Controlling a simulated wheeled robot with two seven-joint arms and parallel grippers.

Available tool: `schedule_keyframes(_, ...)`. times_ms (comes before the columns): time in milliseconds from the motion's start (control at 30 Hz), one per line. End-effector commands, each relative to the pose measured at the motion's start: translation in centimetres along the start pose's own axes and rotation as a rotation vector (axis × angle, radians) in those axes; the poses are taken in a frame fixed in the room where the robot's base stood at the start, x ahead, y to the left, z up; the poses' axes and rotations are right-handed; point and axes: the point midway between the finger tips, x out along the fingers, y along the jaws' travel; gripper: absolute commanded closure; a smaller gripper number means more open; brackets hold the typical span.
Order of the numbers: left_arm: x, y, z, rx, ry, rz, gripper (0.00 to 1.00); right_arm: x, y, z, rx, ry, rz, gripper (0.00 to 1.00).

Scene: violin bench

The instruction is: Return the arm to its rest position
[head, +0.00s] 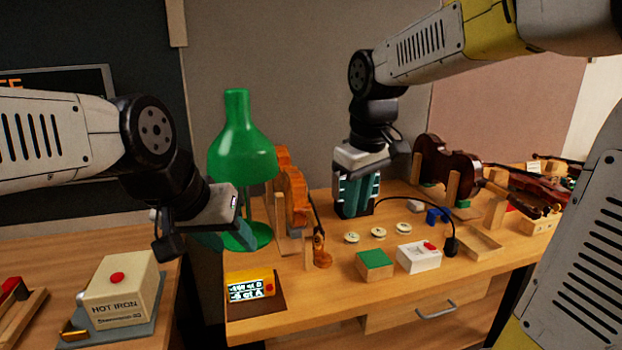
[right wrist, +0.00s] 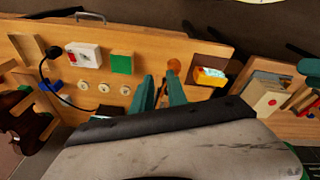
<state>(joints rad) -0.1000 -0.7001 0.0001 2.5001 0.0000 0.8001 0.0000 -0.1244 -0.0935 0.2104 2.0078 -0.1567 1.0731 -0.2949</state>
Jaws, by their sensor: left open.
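My right gripper (head: 357,196) hangs over the back of the bench, between the orange violin (head: 295,195) and the dark violin (head: 447,165). Its green fingers point down and stand apart with nothing between them. They also show in the right wrist view (right wrist: 161,92), with the bench top beyond. My left gripper (head: 222,240) is at the bench's left end, in front of the green lamp (head: 240,150). Its fingers are partly hidden by its own wrist, and I see nothing held.
Several round discs (head: 404,229), a green-topped block (head: 374,263), a white box with a red button (head: 418,256) and a small display (head: 250,288) stand on the bench. A hot iron box (head: 122,290) sits on the left table. Violin parts crowd the right end.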

Motion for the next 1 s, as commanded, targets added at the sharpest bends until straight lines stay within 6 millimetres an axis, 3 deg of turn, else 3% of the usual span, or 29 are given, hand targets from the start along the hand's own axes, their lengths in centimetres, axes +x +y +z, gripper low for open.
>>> schedule_keyframes(33,0.0,0.0,0.0,0.0,0.0,0.0,0.56,-0.9,0.0,2.0,0.069,0.039,0.015,0.81)
schedule_keyframes(200,0.0,0.0,0.0,0.0,0.0,0.0,0.56,-2.1,-0.6,7.5,0.307,0.176,0.03,0.81)
schedule_keyframes(400,0.0,0.0,0.0,0.0,0.0,0.0,0.56,-2.0,-1.7,12.1,0.527,0.315,0.012,0.81)
schedule_keyframes(600,0.0,0.0,0.0,0.0,0.0,0.0,0.56,-1.7,-2.2,13.7,0.616,0.374,-0.004,0.81)
schedule_keyframes(1000,0.0,0.0,0.0,0.0,0.0,0.0,0.56,-1.7,-2.3,13.8,0.621,0.376,-0.005,0.81)
